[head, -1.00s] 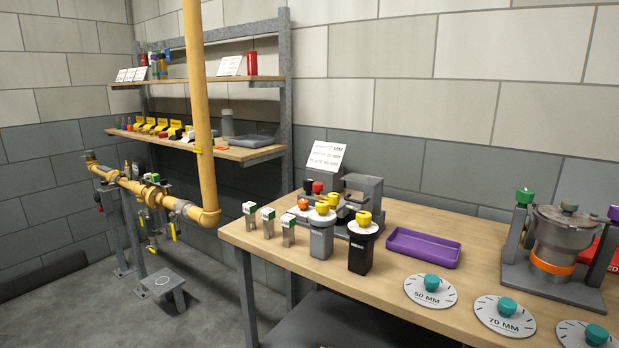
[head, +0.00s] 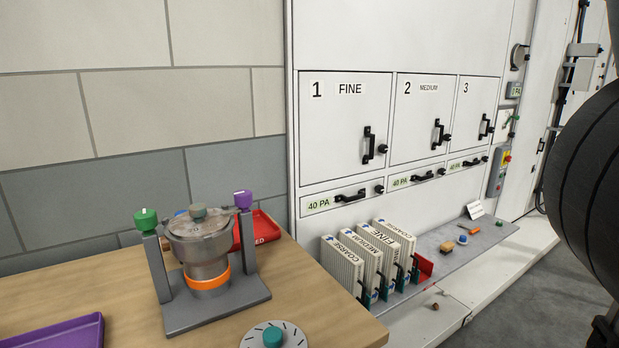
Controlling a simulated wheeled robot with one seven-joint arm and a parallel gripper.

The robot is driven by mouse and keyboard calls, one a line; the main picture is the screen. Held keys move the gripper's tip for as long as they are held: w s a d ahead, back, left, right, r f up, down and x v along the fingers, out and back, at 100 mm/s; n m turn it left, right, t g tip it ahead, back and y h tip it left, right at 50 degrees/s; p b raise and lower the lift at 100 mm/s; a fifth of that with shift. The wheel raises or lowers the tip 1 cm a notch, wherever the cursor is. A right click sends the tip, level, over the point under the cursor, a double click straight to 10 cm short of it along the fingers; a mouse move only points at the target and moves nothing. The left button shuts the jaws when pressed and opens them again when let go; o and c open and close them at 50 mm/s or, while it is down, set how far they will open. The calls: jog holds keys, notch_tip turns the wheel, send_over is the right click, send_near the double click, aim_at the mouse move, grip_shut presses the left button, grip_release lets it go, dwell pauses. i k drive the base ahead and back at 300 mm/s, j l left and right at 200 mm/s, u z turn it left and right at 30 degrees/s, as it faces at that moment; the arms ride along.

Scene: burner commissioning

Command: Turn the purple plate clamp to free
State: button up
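The purple plate clamp (head: 243,200) is a purple knob on top of a grey post, at the right side of a grey stand (head: 218,302) on the wooden bench. A green knob (head: 146,220) tops the matching left post. Between the posts sits a round metal housing (head: 200,235) with an orange band (head: 208,278) around its lower part. I cannot read any mark on the purple knob that tells its setting. A dark rounded part of my arm fills the right edge of the picture. My gripper is not in view.
A red tray (head: 264,231) lies behind the stand. A purple tray (head: 60,335) and a dial plate with a teal knob (head: 273,337) lie near the front of the bench. Several filters (head: 368,262) stand on a grey shelf below numbered cabinet doors (head: 347,125).

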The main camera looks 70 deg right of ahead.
aim_at(242, 199)
jog(key=z, duration=0.85)
